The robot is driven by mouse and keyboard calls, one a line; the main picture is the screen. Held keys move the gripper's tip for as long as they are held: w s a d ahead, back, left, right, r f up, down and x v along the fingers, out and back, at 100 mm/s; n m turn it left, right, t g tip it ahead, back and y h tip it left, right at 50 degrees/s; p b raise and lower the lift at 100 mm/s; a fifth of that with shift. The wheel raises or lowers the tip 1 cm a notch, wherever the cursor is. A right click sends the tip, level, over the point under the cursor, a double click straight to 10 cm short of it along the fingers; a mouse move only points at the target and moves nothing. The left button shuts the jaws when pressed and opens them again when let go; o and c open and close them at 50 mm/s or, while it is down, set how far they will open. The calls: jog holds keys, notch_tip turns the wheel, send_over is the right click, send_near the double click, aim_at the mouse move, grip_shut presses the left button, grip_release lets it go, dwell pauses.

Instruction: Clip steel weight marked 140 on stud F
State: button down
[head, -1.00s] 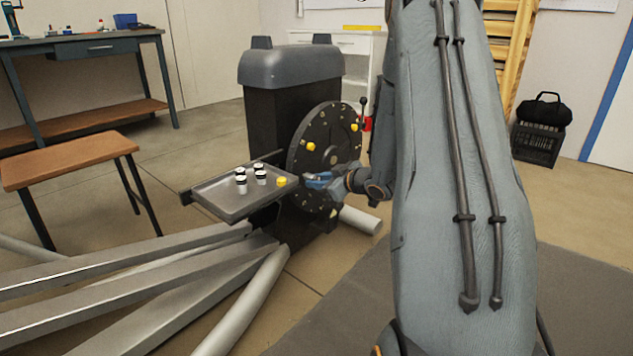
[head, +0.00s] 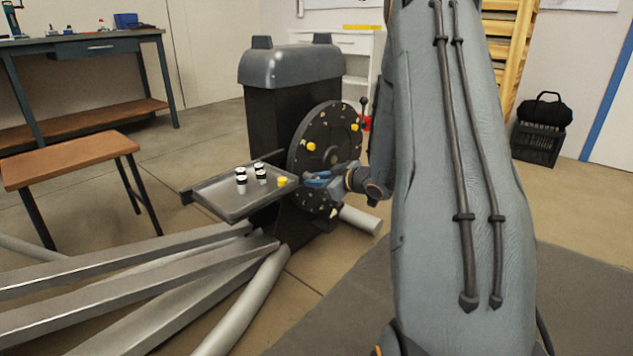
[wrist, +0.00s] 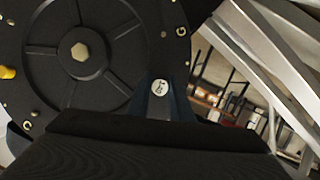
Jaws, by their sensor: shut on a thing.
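My gripper (head: 318,181) is close in front of the lower part of the black disc (head: 318,128). In the wrist view my gripper (wrist: 160,98) is shut on a small round weight (wrist: 160,87) with a pale face. The mark on that face is too small to read surely. The weight shows against the lower right edge of the disc (wrist: 110,88); I cannot tell whether it touches. Stud F cannot be made out.
A grey tray (head: 218,207) beside the disc holds several white weights with black bands (head: 241,180) and a yellow one (head: 282,182). Yellow weights (head: 311,146) sit on the disc. Long metal beams (head: 150,255) lie at front left. A brown bench (head: 70,160) stands left.

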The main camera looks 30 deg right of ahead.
jog(key=shift+w+a, duration=0.15)
jog(key=shift+w, duration=0.25)
dwell(0.3)
jog(key=c, duration=1.5)
grip_release()
jog(key=p+v, duration=0.4)
jog(key=v, duration=0.3)
jog(key=shift+s+r, duration=0.1)
jog(key=shift+s, duration=0.3)
